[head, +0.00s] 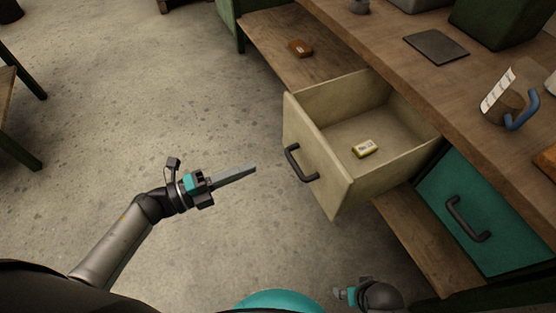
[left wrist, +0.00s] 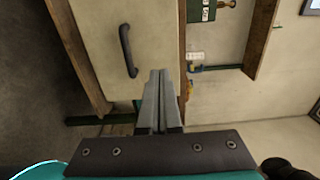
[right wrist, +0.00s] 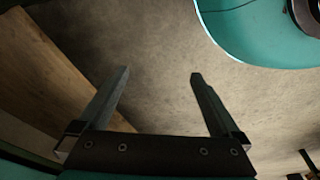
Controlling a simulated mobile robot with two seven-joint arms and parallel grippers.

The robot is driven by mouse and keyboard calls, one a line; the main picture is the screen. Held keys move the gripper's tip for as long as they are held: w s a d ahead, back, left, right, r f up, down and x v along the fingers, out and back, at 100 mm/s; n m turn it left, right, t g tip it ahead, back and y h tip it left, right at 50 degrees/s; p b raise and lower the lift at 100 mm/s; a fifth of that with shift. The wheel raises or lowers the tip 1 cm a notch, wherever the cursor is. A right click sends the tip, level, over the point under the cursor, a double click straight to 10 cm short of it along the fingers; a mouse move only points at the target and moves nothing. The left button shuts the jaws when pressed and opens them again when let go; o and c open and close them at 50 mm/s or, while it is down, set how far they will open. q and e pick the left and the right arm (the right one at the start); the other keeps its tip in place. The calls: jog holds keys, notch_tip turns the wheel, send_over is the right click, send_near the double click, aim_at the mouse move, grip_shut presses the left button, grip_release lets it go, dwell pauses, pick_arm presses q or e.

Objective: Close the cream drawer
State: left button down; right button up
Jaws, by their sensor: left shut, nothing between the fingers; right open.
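The cream drawer (head: 318,165) is pulled out from under the workbench, with a dark curved handle (head: 301,164) on its front. A small yellow labelled block (head: 365,148) lies inside it. My left gripper (head: 254,169) is shut and empty, left of the drawer front and apart from it in the head view. In the left wrist view, the drawer front (left wrist: 150,45) and its handle (left wrist: 128,50) show beyond the shut fingers (left wrist: 157,75). My right gripper (right wrist: 160,75) is open and empty over the floor; in the head view only part of that arm shows at the bottom.
A closed teal drawer (head: 490,215) with a dark handle sits right of the cream one. The wooden benchtop (head: 400,60) holds a dark plate (head: 436,47) and a blue-handled object (head: 522,110). A brown block (head: 299,48) lies on the lower shelf.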

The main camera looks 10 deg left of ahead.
aim_at(310, 143)
pick_arm(q)
jog(key=b+x, duration=0.2)
jog(key=x, duration=1)
jog(key=shift+w+d, duration=0.1)
jog(key=shift+d, duration=0.05)
jog(key=shift+w+d, duration=0.35)
jog(key=shift+d, duration=0.15)
pick_arm(e)
jog(key=shift+t, duration=0.3)
jog(key=shift+w+a+r, duration=0.2)
jog(key=shift+w+r, duration=0.25)
jog(key=shift+r, duration=0.35)
jog(key=shift+w+a+r, duration=0.15)
jog(key=shift+w+r, duration=0.25)
jog(key=shift+r, duration=0.45)
jog(key=shift+w+a+r, duration=0.2)
jog(key=shift+w+r, duration=0.25)
jog(key=shift+r, duration=0.35)
